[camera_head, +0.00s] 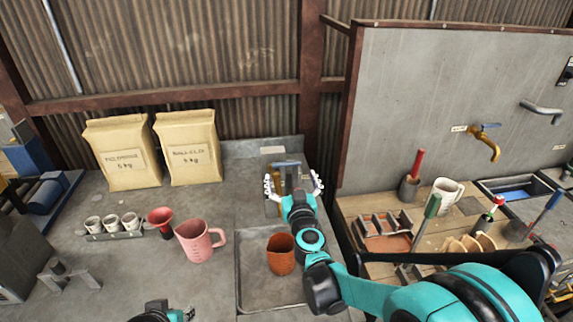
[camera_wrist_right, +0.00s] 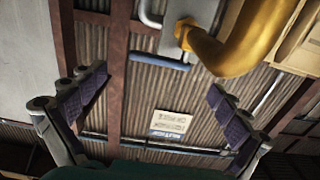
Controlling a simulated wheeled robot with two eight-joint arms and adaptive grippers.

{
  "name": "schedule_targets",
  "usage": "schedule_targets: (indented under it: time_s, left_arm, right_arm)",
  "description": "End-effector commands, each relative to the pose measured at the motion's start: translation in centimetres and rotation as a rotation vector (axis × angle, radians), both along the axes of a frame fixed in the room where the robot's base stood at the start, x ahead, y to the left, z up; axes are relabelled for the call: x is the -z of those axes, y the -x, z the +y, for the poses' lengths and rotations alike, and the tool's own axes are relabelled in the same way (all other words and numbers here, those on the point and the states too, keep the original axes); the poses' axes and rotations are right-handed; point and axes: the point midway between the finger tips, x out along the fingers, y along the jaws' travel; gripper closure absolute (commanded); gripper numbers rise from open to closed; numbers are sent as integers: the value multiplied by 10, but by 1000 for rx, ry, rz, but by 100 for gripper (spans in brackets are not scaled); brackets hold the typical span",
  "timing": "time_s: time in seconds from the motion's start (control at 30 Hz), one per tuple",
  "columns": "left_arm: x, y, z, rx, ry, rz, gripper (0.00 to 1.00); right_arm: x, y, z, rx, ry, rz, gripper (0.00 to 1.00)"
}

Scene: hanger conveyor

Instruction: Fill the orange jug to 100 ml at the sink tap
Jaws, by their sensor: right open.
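The orange jug (camera_head: 281,255) stands upright in the shallow grey sink basin (camera_head: 252,297), below my right gripper in the head view. My right gripper (camera_head: 292,181) is open at the back of the counter, its fingers spread on either side of the tap's blue lever (camera_head: 286,163). In the right wrist view the blue lever (camera_wrist_right: 160,62) lies ahead, between the open fingers (camera_wrist_right: 160,82) and apart from them. The brass tap spout (camera_wrist_right: 245,42) is at upper right there; the gripper mostly hides it in the head view. Only a bit of my left gripper (camera_head: 172,313) shows at the bottom edge.
A pink jug (camera_head: 198,242), a red funnel (camera_head: 161,220) and several small cups (camera_head: 112,223) stand left of the basin. Two paper sacks (camera_head: 122,152) stand behind. A wooden bench (camera_head: 362,205) with tools and a mug (camera_head: 447,195) is at right. The left counter's front is mostly clear.

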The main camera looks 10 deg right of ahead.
Motion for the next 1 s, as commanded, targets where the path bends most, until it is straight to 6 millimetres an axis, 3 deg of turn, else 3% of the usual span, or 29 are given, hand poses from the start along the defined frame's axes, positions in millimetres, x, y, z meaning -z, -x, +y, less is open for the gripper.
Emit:
schedule_targets:
  time_s: [0.2, 0.4, 0.77, 1.0]
  left_arm:
    - [9, 0, 0, 0, 0, 0, 69]
    - [14, 0, 0, 0, 0, 0, 69]
    - [14, 0, 0, 0, 0, 0, 69]
    - [14, 0, 0, 0, 0, 0, 69]
  right_arm:
    - [1, -37, 0, 0, 0, 0, 0]
    - [0, -62, 0, -1, -1, 0, 0]
    - [-1, -68, 0, -2, -1, -1, 0]
    - [-1, -68, 0, -2, -1, -1, 63]
